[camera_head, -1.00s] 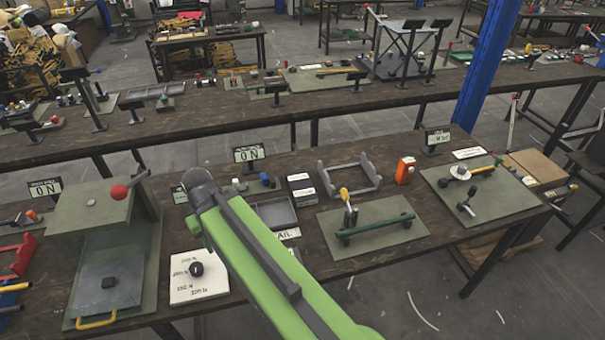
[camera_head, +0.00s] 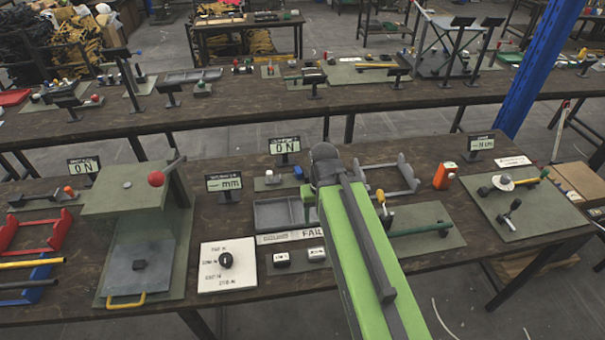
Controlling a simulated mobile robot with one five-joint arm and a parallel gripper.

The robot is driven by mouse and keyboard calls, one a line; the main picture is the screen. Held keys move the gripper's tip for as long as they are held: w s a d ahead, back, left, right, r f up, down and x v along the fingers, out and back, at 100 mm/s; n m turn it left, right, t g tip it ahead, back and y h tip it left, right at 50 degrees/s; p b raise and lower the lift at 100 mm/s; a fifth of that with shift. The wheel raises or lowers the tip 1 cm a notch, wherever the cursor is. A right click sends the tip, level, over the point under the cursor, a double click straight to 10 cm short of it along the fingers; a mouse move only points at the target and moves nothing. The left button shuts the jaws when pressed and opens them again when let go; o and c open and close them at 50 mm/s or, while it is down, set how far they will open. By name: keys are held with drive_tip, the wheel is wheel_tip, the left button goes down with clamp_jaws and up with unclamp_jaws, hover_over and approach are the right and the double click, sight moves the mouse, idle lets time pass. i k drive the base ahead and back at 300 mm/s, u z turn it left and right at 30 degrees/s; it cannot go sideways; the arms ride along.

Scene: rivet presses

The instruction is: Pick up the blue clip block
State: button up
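A small blue block (camera_head: 299,173), which looks like the blue clip block, stands on the near bench just left of my arm's grey end joint. It is small here and its shape is hard to make out. My green arm reaches up from the lower right, and its grey joint covers part of the bench right of the block. No gripper fingers can be made out, so I cannot tell whether they are open or hold anything.
Left of the block are a small display (camera_head: 224,184) and a press with a red-knobbed lever (camera_head: 156,179). A grey tray (camera_head: 283,214) lies below it. A grey cradle (camera_head: 392,180) and an orange device (camera_head: 444,176) stand to the right.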

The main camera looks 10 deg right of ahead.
sight(297, 172)
drive_tip(key=u, duration=0.4)
drive_tip(key=k, duration=0.1)
drive_tip(key=u, duration=3.05)
drive_tip(key=k, duration=1.6)
drive_tip(key=z, duration=1.25)
drive_tip(key=i, duration=1)
drive_tip(key=u, duration=0.2)
